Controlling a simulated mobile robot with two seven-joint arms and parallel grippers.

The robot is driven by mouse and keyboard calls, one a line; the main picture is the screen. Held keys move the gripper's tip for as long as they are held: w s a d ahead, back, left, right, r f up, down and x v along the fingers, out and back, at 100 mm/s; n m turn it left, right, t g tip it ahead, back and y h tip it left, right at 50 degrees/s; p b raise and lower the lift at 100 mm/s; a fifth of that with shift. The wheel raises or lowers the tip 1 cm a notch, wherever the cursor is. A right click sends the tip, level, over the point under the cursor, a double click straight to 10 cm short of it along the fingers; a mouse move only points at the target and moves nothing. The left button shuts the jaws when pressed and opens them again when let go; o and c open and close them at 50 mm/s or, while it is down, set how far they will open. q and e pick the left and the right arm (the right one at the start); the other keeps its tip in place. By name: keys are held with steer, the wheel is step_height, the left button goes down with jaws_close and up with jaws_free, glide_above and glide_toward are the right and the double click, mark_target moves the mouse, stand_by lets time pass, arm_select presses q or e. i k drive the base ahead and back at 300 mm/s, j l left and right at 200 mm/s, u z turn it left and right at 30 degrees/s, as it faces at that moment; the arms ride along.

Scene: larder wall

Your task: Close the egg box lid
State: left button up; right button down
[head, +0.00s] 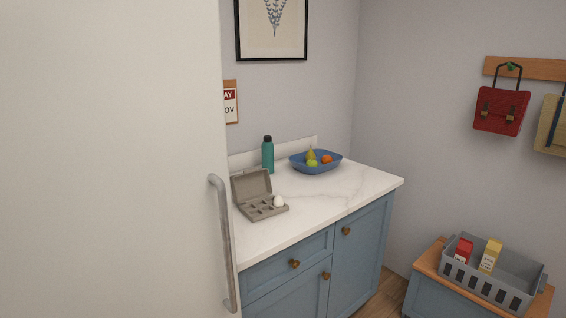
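The egg box (264,208) is grey-brown and sits on the white counter, near its left end. Its lid (251,185) stands open, tilted up at the back. One white egg (278,201) sits at the right end of the box; the other cups that show look empty. The large pale door at the left comes close to the box's left edge in the picture. Neither of my grippers is in view.
The pale door with a long handle (224,245) fills the left. On the counter (340,195) stand a teal bottle (268,158) and a blue fruit bowl (316,166). The counter's right part is clear. A grey crate (502,284) with cartons stands at lower right.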

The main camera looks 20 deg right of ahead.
mark_target(254, 185)
steer(key=i+l+z, duration=0.4)
steer(key=l+u, duration=0.1)
steer(key=u, duration=0.3)
steer(key=i+l+u, duration=0.1)
steer(key=u, duration=0.25)
steer(key=l+u, duration=0.25)
steer(key=u, duration=0.15)
steer(key=l+u, duration=0.2)
steer(key=u, duration=0.15)
steer(key=k+l+u, duration=0.15)
steer(key=l, duration=0.2)
steer(key=l+u, duration=0.15)
steer(key=l, duration=0.2)
steer(key=k+l+u, duration=0.15)
steer(key=l, duration=0.2)
